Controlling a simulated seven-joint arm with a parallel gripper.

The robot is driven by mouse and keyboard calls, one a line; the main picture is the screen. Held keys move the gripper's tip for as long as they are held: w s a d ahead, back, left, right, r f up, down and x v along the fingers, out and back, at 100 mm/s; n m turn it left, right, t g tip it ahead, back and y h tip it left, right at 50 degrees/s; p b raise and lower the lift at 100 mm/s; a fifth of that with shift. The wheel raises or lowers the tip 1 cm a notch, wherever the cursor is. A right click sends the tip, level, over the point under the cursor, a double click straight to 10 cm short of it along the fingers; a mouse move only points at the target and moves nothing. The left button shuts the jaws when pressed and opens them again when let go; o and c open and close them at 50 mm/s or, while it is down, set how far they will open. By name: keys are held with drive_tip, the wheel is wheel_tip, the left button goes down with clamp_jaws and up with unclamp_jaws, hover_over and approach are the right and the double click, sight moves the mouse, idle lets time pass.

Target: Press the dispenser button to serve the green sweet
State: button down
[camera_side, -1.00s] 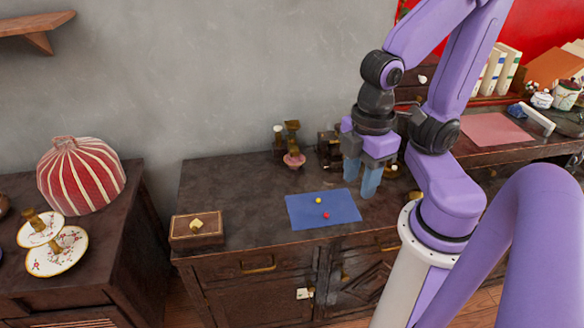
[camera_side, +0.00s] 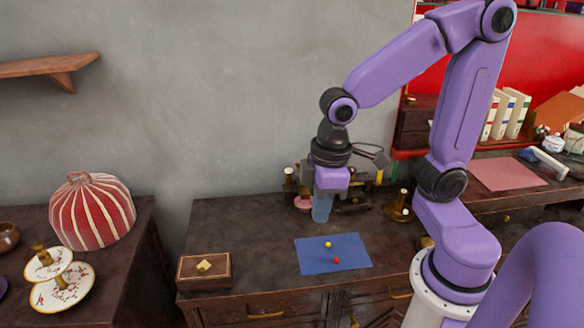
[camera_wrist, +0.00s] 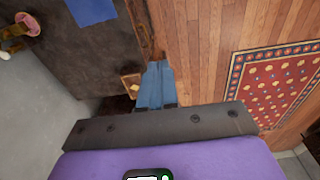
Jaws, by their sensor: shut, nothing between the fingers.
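A small wooden box with a yellow button-like piece (camera_side: 204,266) on its top stands at the left end of the dark cabinet. The box (camera_wrist: 126,80) also shows in the wrist view, left of the fingers and partly cut off by them. My gripper (camera_side: 321,217) is shut and empty, pointing down in front of the pink bowl (camera_side: 303,203) at the back of the cabinet, well right of the box. The wrist view shows its fingers (camera_wrist: 155,68) together. A blue mat (camera_side: 345,263) holds a yellow sweet (camera_side: 327,244) and a red sweet (camera_side: 336,261). I see no green sweet.
Dark and brass-coloured items (camera_side: 352,197) crowd the back of the cabinet, partly behind my gripper. A brass piece (camera_side: 399,207) stands to the right. The cabinet top (camera_side: 245,228) between box and mat is clear. A striped dome (camera_side: 92,212) and plates (camera_side: 62,287) are on the left cabinet.

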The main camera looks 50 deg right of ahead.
drive_tip(key=w+d+m, duration=0.3)
drive_tip(key=w+m, duration=0.2)
drive_tip(key=w, duration=0.9)
drive_tip(key=m+t+h, duration=0.2)
drive_tip(key=m+h, duration=0.1)
drive_tip(key=m, duration=1)
hover_over(290, 170)
drive_tip(key=s+a, duration=0.3)
wheel_tip(290, 170, down, 8)
drive_tip(key=shift+s+d+f, duration=0.2)
drive_tip(key=shift+s+d, duration=0.05)
drive_tip(key=shift+d, duration=0.2)
drive_tip(key=shift+f, duration=0.1)
drive_tip(key=x, duration=1.2)
drive_tip(key=shift+s+a+f, duration=0.1)
drive_tip(key=shift+a+f, duration=0.1)
drive_tip(key=shift+a, duration=0.15)
drive_tip(key=shift+f, duration=0.75)
